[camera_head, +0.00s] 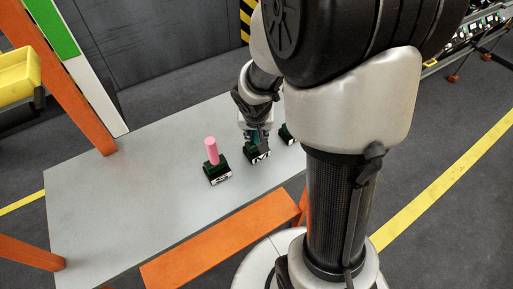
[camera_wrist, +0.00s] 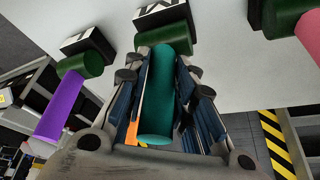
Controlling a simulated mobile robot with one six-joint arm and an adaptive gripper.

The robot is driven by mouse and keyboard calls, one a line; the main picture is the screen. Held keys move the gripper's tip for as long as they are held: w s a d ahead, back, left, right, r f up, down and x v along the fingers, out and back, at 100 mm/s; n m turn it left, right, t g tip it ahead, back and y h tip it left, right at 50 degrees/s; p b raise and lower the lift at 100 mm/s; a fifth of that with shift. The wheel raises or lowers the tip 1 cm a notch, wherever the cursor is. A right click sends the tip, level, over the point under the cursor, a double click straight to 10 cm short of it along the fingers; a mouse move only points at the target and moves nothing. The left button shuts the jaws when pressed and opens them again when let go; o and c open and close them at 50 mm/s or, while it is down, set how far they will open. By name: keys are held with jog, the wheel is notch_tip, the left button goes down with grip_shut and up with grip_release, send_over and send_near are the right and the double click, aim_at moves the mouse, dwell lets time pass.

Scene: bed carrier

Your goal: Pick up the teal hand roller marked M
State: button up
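The teal hand roller (camera_wrist: 157,100) stands between the two fingers of my gripper (camera_wrist: 163,62) in the wrist view. Both finger pads lie close along its sides with no clear gap, so my gripper looks shut on it. Its lower end meets a dark green holder (camera_wrist: 190,38) with a white M label (camera_wrist: 160,14). In the head view my gripper (camera_head: 257,137) is over this holder (camera_head: 254,150) on the grey table (camera_head: 130,190), and only a little teal shows.
A pink roller (camera_head: 211,150) stands in its own green holder (camera_head: 216,171) left of my gripper. A purple roller (camera_wrist: 60,104) stands in another holder on the other side, close to the fingers. An orange bar (camera_head: 222,240) runs along the table's front.

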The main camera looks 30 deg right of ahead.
grip_shut()
dwell(0.6)
